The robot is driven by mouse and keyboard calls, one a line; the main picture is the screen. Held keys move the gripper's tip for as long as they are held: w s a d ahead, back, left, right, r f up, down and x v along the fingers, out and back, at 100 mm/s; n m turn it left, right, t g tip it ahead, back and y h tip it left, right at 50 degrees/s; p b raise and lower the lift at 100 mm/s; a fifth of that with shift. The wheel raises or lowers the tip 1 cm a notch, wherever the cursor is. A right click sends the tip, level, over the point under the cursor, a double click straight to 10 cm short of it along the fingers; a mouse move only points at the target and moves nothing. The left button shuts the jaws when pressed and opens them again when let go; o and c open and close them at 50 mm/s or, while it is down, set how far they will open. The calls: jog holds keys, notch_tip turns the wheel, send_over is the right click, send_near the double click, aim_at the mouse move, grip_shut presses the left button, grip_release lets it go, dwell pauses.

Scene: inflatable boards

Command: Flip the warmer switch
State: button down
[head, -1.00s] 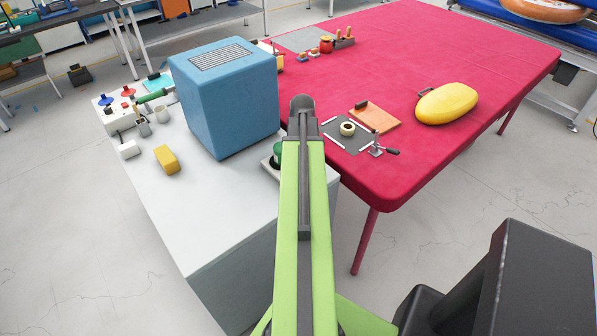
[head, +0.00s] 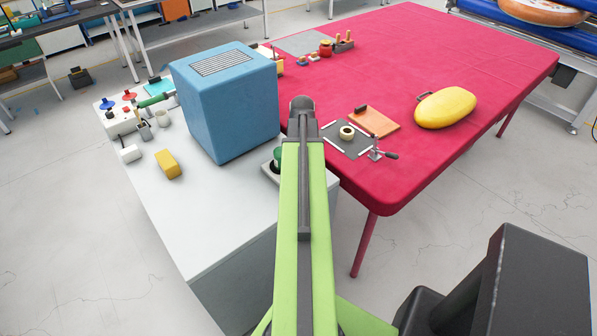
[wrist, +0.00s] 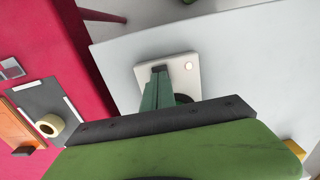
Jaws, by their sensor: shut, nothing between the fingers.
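The switch plate (wrist: 140,75) is pale, with a small round glowing light (wrist: 188,66) near one corner. In the head view the plate (head: 268,167) sits on the grey-white cabinet top, with a green rounded part (head: 278,154) partly behind my arm. In the wrist view my gripper (wrist: 159,70) reaches over the plate with its narrow green fingers together and empty.
A large blue box (head: 225,110) with a top grille stands left of the plate. A yellow block (head: 168,164) lies on the cabinet.

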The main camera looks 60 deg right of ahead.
notch_tip(320, 180, up, 5)
jog(key=p, duration=0.4)
jog(key=shift+f, duration=0.2)
